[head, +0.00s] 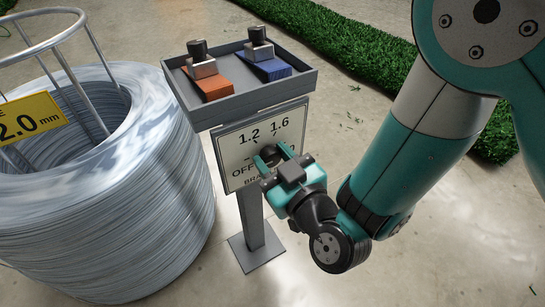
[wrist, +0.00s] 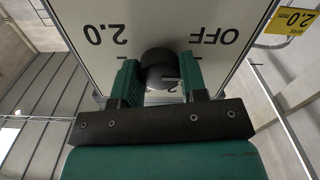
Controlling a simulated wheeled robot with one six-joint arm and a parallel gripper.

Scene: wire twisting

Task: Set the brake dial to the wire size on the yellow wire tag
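The brake dial's dark round knob (head: 269,153) is on a white panel (head: 232,175) on a grey post. The head view shows the labels OFF, 1.2 and 1.6; the wrist view, upside down, shows OFF and 2.0. My gripper (head: 279,160) is at the panel, with one finger on each side of the knob (wrist: 158,66). Whether the fingers press on it is unclear. The knob's pointer direction cannot be made out. The yellow wire tag (head: 30,118) on the coil at left reads 2.0 mm; it also shows in the wrist view (wrist: 296,20).
A big wire coil (head: 150,190) with a metal frame stands left of the panel. Above the panel, a grey tray (head: 238,96) holds an orange block (head: 209,84) and a blue block (head: 268,68), each with a black knob.

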